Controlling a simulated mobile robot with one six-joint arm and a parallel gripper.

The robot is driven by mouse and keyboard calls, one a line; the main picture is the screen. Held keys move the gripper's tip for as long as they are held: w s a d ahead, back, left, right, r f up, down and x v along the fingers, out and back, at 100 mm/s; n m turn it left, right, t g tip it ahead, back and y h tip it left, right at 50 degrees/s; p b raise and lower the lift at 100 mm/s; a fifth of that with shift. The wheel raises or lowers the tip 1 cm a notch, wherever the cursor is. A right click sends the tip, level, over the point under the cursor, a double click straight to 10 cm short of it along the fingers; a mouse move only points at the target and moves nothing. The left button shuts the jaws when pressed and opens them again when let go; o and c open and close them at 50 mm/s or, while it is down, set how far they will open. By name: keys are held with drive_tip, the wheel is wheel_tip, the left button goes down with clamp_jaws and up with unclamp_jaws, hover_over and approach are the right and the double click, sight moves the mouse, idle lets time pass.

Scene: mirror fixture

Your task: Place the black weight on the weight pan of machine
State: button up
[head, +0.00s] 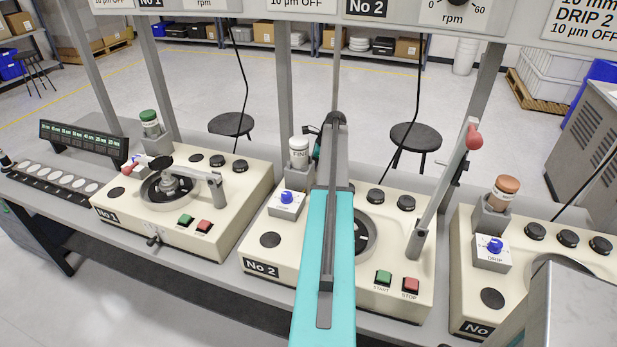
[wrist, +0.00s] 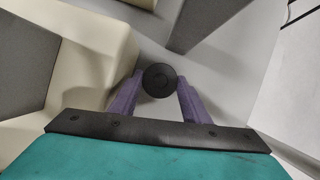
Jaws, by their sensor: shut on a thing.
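In the wrist view, my gripper (wrist: 159,90) has its two purple fingers shut on the round black weight (wrist: 159,79), seen end-on. Pale floor and cream machine sides show around it, with no contact visible. In the head view, my teal arm reaches over machine No 2 (head: 262,251) and hides most of its middle, the fingers and the weight. Part of a dark round plate shows right of the arm. The lever (head: 440,195) of No 2 is raised, with a red ball on top. I cannot make out a weight pan for certain.
Machine No 1 (head: 125,217) stands left with its arm lowered over its plate. A third machine (head: 465,270) stands right. Grey posts (head: 285,90) rise behind the machines. A white FINE bottle (head: 299,152) stands left of my arm. Stools (head: 415,136) stand behind the bench.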

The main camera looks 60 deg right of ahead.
wheel_tip(320, 180, up, 16)
drive_tip(key=b, duration=0.3)
drive_tip(key=shift+b, duration=0.4)
drive_tip(key=shift+f, duration=0.1)
idle(0.5)
